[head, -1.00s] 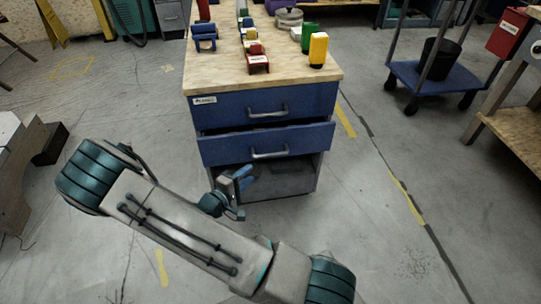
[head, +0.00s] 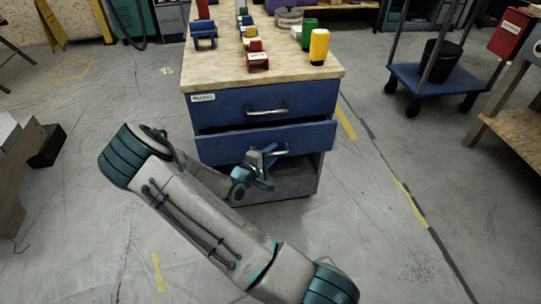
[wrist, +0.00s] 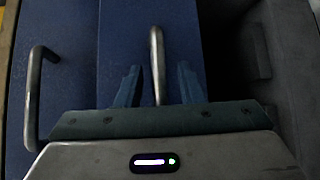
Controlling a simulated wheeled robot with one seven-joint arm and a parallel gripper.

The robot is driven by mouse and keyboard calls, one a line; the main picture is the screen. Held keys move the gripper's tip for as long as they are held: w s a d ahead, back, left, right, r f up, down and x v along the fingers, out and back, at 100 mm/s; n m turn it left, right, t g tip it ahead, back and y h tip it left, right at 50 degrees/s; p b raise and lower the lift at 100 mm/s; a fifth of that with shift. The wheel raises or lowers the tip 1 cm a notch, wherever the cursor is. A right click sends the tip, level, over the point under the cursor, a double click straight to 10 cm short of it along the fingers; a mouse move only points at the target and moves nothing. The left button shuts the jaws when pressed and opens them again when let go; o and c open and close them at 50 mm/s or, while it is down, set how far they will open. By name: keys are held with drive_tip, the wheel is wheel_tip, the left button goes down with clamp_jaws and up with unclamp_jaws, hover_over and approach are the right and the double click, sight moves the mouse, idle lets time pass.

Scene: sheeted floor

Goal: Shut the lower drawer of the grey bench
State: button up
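The bench (head: 189,85) has a grey body, a wooden top and two blue drawers. The upper drawer (head: 225,108) is flush with the body. The lower drawer (head: 222,147) stands partly out, with a dark gap above its front. My gripper (head: 265,163) is at the lower drawer's front, by its metal handle (head: 280,152). In the wrist view my gripper (wrist: 158,85) is open, one finger on each side of the lower handle (wrist: 156,55), with space on both sides. The upper drawer's handle (wrist: 33,95) shows at left. My arm hides part of the bench's lower compartment.
Several coloured items, including a yellow container (head: 319,46) and a red one (head: 258,60), stand on the bench top. A blue trolley (head: 425,85) with a black bin (head: 440,58) is at right. The floor in front of the bench is clear.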

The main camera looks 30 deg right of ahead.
clamp_jaws()
drive_tip(key=w, duration=0.2)
drive_tip(key=w+d, duration=0.1)
drive_tip(key=w, duration=0.1)
drive_tip(key=shift+w+r, duration=0.1)
unclamp_jaws()
drive_tip(key=shift+d, duration=0.15)
